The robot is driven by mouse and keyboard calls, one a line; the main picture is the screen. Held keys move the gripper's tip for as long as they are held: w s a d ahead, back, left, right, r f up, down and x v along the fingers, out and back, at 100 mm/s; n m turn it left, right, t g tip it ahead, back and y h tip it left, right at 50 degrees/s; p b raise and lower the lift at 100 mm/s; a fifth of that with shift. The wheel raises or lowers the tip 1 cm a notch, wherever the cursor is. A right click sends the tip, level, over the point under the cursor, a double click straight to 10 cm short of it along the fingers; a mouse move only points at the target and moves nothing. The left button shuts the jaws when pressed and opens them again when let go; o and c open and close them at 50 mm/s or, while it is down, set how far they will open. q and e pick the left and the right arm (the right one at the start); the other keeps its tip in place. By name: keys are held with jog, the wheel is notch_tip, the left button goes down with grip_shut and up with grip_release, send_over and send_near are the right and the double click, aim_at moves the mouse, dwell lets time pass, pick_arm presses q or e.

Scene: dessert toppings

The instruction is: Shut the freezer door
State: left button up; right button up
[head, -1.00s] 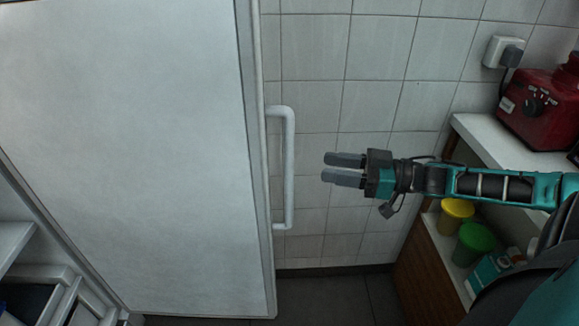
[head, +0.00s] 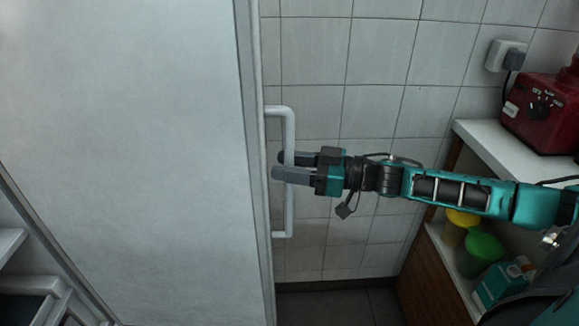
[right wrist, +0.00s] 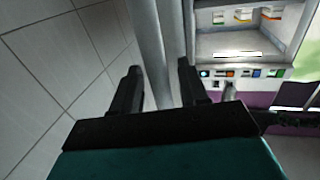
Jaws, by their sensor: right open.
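The freezer door (head: 130,150) is a large white panel standing open at the left of the head view. Its white upright bar handle (head: 290,130) is on the door's right edge. My right gripper (head: 292,166) is at the handle's middle, with one finger in front of the bar and the other behind it. In the right wrist view the handle bar (right wrist: 152,45) runs between the spread fingers of the right gripper (right wrist: 160,88), with gaps visible beside it. My left gripper is not in view.
A tiled wall (head: 380,60) stands behind. At the right are a counter (head: 500,150) with a red appliance (head: 545,110), and a lower shelf with yellow (head: 458,232) and green (head: 482,250) tubs and a teal carton (head: 500,285). Dark floor (head: 340,305) is clear below.

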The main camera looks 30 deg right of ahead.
grip_shut()
dwell(0.4)
